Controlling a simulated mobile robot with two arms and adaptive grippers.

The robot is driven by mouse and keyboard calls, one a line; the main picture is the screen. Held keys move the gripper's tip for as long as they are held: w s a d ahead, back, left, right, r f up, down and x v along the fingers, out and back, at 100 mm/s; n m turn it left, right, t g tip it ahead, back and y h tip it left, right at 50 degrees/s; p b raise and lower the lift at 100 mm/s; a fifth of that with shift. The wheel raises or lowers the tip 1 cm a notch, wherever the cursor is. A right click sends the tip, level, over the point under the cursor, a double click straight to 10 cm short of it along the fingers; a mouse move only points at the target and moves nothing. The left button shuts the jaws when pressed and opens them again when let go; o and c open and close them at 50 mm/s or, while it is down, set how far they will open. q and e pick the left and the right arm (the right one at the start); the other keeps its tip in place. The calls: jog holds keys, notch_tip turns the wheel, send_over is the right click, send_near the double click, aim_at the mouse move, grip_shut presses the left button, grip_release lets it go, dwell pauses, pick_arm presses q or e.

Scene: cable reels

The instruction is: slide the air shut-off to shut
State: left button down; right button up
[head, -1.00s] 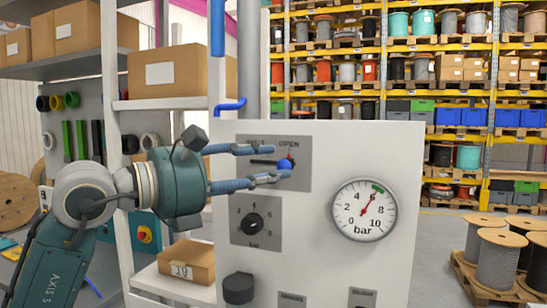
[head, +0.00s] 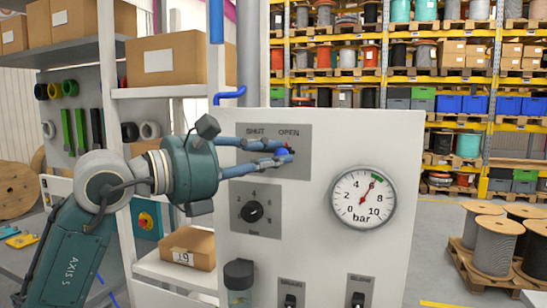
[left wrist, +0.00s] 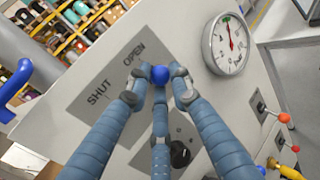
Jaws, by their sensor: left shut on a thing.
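The air shut-off is a slider with a blue ball knob (head: 282,151) on a grey plate (head: 300,170) marked SHUT at left and OPEN at right. The knob sits at the OPEN end, just under that word. My left gripper (head: 279,154) reaches in from the left and is shut on the knob. In the left wrist view its blue segmented fingers (left wrist: 160,86) close around the blue knob (left wrist: 160,74), and the SHUT side of the plate is clear of them. The fingers hide most of the slot. My right gripper is not in view.
On the white panel (head: 330,240) are a pressure gauge (head: 363,198) reading near 6 bar, a regulator dial (head: 252,211) below the plate, and small switches at the bottom. A shelf with boxes (head: 168,73) stands behind my left arm. Cable reels (head: 495,245) stand at the right.

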pick_arm(q)
jog(key=w+a, duration=0.2)
jog(key=a, duration=0.4)
jog(key=shift+a+b, duration=0.25)
jog(key=shift+b, duration=0.15)
jog(key=c, duration=1.6)
grip_release()
jog(key=shift+w+a+r, duration=0.1)
jog(key=shift+o, duration=0.3)
jog(key=shift+a, duration=0.15)
jog(key=v, duration=1.2)
